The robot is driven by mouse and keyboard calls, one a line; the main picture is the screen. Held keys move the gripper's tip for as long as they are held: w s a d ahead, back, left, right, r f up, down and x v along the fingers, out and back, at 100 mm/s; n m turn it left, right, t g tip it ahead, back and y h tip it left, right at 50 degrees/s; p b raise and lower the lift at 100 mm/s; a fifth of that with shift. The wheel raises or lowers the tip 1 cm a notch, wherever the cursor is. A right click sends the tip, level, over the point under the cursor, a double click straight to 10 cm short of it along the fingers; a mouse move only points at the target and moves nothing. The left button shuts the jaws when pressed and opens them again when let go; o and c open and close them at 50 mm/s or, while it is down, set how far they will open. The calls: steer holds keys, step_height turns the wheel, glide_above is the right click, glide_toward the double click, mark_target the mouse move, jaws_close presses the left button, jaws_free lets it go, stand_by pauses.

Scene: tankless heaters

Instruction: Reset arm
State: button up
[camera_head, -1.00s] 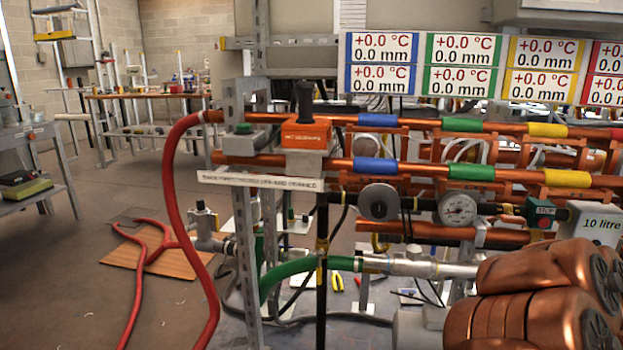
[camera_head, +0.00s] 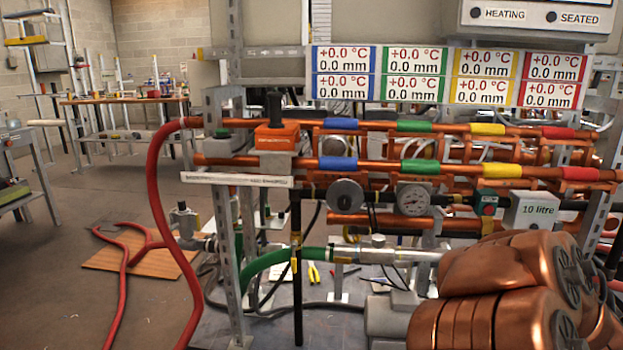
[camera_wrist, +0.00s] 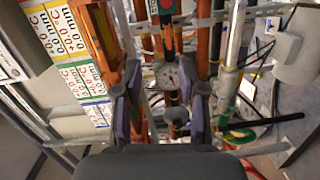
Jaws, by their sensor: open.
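My gripper (camera_wrist: 163,92) shows in the wrist view with its two dark grey and purple fingers apart. The gap between them is empty. My gripper does not show in the head view. There the gauge (camera_head: 413,199) sits below the copper pipes (camera_head: 365,167), which carry blue, green, yellow and red bands.
A red hose (camera_head: 156,210) arcs down at the left of the metal frame (camera_head: 223,240). Display panels (camera_head: 414,60) stand above the pipes. Open floor (camera_head: 60,270) lies left.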

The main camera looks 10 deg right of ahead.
steer(key=s+a+r+m+g+h+p, duration=0.1)
steer(key=s+a+r+m+g+p, duration=0.15)
steer(key=a+r+m+p, duration=0.35)
steer(key=s+a+r+m+g+p, duration=0.15)
steer(key=r+g+p, duration=0.25)
steer(key=p, duration=0.4)
steer(key=s+a+r+m+g+y+p, duration=0.1)
steer(key=s+a+r+g+y+p, duration=0.1)
steer(key=s+a+p, duration=0.4)
steer(key=s+a+r+m+g+y+p, duration=0.2)
steer(key=s+a, duration=0.8)
steer(key=a, duration=0.5)
steer(key=s+a+r+m+g+y+p, duration=0.1)
steer(key=s+a+r+g+y+p, duration=0.3)
steer(key=a+p, duration=0.6)
steer(key=s+r+g, duration=0.2)
steer(key=s+g, duration=0.1)
steer(key=s, duration=0.1)
steer(key=shift+a, duration=0.2)
